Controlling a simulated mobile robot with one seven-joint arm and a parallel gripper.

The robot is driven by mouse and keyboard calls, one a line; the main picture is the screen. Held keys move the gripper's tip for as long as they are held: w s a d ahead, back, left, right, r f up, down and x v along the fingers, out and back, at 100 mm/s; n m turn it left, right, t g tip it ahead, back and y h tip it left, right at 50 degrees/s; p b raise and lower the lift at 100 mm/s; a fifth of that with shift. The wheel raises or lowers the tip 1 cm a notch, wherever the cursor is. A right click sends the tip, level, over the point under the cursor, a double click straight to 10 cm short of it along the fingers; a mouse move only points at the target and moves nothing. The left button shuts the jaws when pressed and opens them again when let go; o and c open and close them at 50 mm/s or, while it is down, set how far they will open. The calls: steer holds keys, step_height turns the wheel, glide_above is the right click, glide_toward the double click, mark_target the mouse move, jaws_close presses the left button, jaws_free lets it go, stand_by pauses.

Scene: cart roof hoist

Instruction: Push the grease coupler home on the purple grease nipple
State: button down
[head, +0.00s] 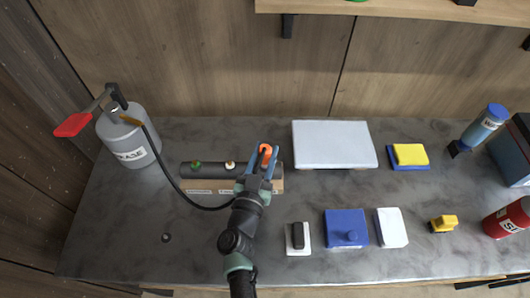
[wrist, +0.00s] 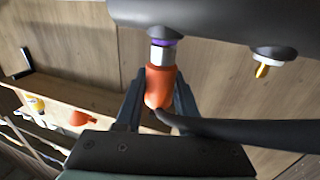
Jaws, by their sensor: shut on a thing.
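My gripper (head: 259,170) is shut on the orange grease coupler (head: 265,149), which also shows between the fingers in the wrist view (wrist: 160,85). The coupler's silver end (wrist: 161,55) points at the dark bar (wrist: 220,20). The purple collar of the grease nipple (wrist: 165,42) shows right at that silver end, in line with it. The nipple's tip is hidden, and I cannot tell how far the coupler sits on it. In the head view the gripper and coupler hide the purple nipple.
The bar (head: 212,170) also carries a white-collared nipple (head: 230,165) and a green one (head: 196,164). A black hose (head: 172,178) runs from the grease can (head: 128,138) to the coupler. A pale block (head: 333,146) lies right of the gripper. The bench's front left is mostly clear.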

steer(key=shift+f, duration=0.15)
steer(key=shift+c, duration=2.2)
jaws_free()
steer(key=shift+s, duration=0.15)
steer(key=p+v, duration=0.1)
steer(key=v, duration=1.1)
steer(key=shift+s, duration=0.35)
steer(key=shift+a, duration=0.1)
